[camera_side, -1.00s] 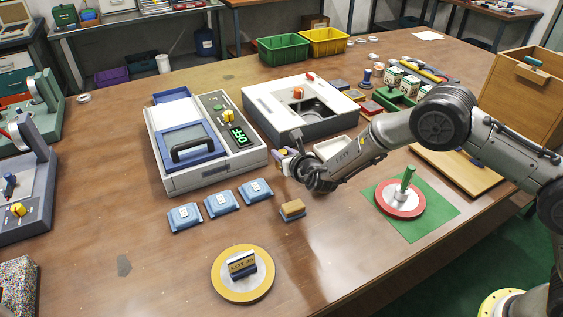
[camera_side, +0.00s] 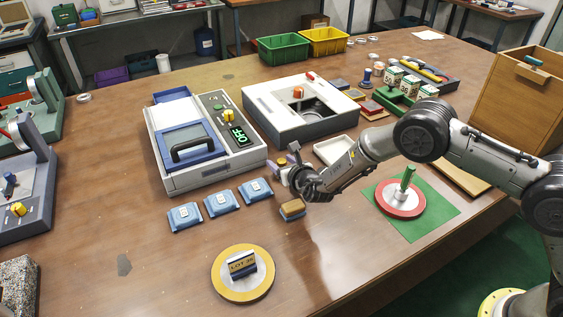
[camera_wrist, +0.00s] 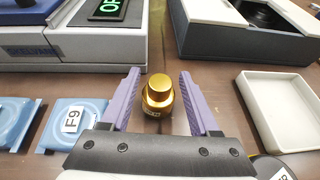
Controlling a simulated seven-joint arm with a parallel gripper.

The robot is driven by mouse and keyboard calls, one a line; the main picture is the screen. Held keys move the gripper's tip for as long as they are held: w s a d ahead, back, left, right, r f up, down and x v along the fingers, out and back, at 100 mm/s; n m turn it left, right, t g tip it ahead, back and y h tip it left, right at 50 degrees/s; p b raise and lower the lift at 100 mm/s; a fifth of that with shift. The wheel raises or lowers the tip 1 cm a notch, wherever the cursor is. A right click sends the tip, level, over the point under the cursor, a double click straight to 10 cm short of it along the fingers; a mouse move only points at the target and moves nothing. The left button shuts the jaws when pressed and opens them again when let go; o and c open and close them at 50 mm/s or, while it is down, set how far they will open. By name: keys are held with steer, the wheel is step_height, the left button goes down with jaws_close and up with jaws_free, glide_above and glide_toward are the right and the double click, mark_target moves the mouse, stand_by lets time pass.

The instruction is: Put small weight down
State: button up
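The small brass weight (camera_wrist: 158,95) stands upright on the brown table, between the fingers of my gripper (camera_wrist: 158,88) in the wrist view. The purple fingers are spread, with a narrow gap on each side of the weight, so my gripper is open around it and not clamped on it. In the side view the weight (camera_side: 281,161) shows as a small brass spot at my gripper (camera_side: 286,160), partly hidden by the fingers. It stands on the table between the blue packets and the white tray.
Blue packets (camera_side: 221,204) lie left of my gripper, in front of the scale with the green display (camera_side: 240,134). A white tray (camera_side: 335,149) is close on the right. A tan-topped block (camera_side: 292,208) lies just in front. The grey machine (camera_side: 300,110) stands behind.

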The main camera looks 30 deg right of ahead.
steer(key=shift+r, duration=0.2)
steer(key=shift+s+r, duration=0.1)
steer(key=shift+s, duration=0.15)
steer(key=v, duration=1.1)
steer(key=shift+s, duration=0.25)
